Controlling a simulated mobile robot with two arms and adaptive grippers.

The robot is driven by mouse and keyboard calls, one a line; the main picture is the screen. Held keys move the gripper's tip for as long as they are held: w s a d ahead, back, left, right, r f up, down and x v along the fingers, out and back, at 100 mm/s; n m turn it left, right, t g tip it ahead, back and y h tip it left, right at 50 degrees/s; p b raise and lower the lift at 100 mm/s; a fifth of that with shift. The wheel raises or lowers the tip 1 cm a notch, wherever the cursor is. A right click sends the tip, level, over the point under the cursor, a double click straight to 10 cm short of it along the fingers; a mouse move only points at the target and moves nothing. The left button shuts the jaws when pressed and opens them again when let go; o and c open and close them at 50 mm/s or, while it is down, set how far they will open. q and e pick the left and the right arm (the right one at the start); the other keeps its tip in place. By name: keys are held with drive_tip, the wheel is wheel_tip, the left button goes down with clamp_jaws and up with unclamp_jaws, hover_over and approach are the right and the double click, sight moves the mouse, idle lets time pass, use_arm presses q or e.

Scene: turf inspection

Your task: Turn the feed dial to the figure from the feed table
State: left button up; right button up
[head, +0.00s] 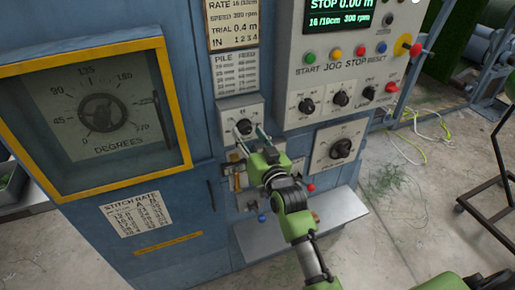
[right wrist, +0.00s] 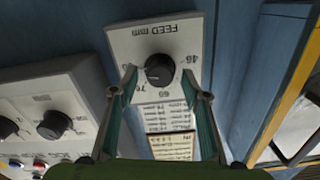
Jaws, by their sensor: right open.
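The feed dial (head: 244,127) is a black knob on a pale plate on the blue cabinet, below the pile and feed table (head: 236,73). The right wrist view shows it upside down: the knob (right wrist: 159,70) sits under "FEED mm", with figures around it, 60 among them. The knob's exact setting is too small to tell. My right gripper (head: 249,131) is open at the dial, its two fingers (right wrist: 160,80) on either side of the knob with gaps visible. The table (right wrist: 168,117) shows between the fingers, too small to read. My left gripper is not in view.
A control panel (head: 360,75) with a screen, coloured buttons and knobs is to the right. Another knob plate (head: 338,149) is lower right. A yellow-framed degrees gauge (head: 98,112) is left. A small shelf (head: 290,226) juts out below. Cord lies on the floor at right.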

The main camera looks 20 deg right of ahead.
drive_tip(key=s, duration=1)
drive_tip(key=shift+s+d, duration=0.2)
drive_tip(key=s+a+f+n+g+b, duration=0.1)
drive_tip(key=s+f+g+b, duration=0.15)
drive_tip(key=f, duration=1.45)
drive_tip(key=s+a+f+n+g+b, duration=0.1)
drive_tip(key=s+a+f+g+b, duration=0.15)
drive_tip(key=f, duration=1.35)
drive_tip(key=s+f+g+b, duration=0.1)
drive_tip(key=s+f+g, duration=0.2)
drive_tip(key=s+f, duration=0.55)
drive_tip(key=s+f+g+b, duration=0.2)
drive_tip(key=s+f, duration=0.2)
drive_tip(key=f, duration=1)
drive_tip(key=s+d+f+g+b, duration=0.1)
drive_tip(key=s+d+f+g, duration=0.1)
drive_tip(key=s+f, duration=0.4)
drive_tip(key=s+d+f+n+g+b, duration=0.1)
drive_tip(key=s+f, duration=0.5)
drive_tip(key=s, duration=0.8)
drive_tip(key=s+d+f+n+g+b, duration=0.1)
drive_tip(key=s+d+f+g+b, duration=0.1)
drive_tip(key=s+f, duration=0.5)
drive_tip(key=s+d+g, duration=0.1)
drive_tip(key=s+g, duration=0.1)
drive_tip(key=s, duration=0.1)
drive_tip(key=shift+s+d+h, duration=0.3)
drive_tip(key=shift+s, duration=0.05)
